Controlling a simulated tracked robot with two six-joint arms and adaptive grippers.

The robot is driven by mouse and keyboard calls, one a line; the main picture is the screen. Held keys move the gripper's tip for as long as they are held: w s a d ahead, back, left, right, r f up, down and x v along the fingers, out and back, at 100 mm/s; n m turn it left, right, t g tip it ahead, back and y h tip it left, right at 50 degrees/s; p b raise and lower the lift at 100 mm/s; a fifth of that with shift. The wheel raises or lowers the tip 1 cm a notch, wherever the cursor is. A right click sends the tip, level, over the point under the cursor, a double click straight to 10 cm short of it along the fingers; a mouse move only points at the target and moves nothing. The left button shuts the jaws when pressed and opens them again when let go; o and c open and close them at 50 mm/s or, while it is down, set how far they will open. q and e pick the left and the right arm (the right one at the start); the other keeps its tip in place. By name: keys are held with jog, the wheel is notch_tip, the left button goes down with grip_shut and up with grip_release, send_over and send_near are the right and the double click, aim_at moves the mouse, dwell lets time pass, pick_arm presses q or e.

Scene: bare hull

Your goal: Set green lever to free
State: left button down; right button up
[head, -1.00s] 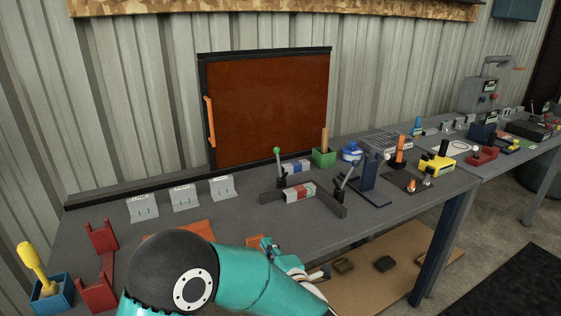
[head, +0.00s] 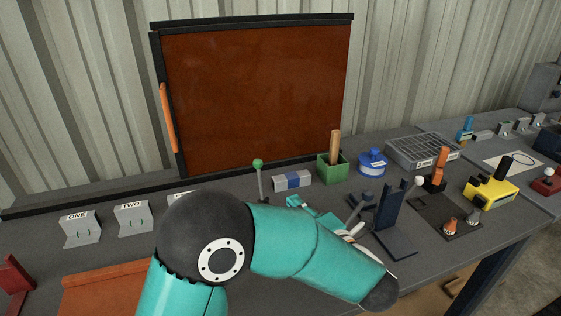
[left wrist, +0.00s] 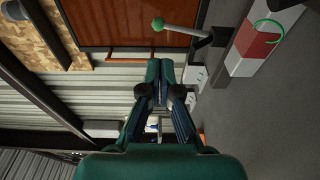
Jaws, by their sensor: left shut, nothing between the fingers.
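The green lever is a thin grey rod with a green ball knob (head: 258,163), standing nearly upright on the bench behind my left arm in the head view; its foot is hidden there. In the left wrist view the green knob (left wrist: 158,24) and rod lead to a black base (left wrist: 212,47). A red and white block (left wrist: 262,40) with a green ring mark lies beside that base. My left gripper (left wrist: 159,68) is shut and empty, apart from the lever, with its tips short of the knob in the picture. In the head view the gripper (head: 298,203) is partly hidden by my forearm. My right gripper is out of view.
A white and blue block (head: 292,180), green box (head: 332,168) and blue round container (head: 372,161) stand right of the lever. A dark lever (head: 361,205) and blue stand (head: 391,225) are close to my forearm. An orange-brown panel (head: 255,95) rises behind.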

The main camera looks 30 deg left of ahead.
aim_at(260, 166)
pick_arm(q)
jog(key=p+x, duration=0.4)
jog(key=x, duration=1)
jog(key=shift+r, duration=0.1)
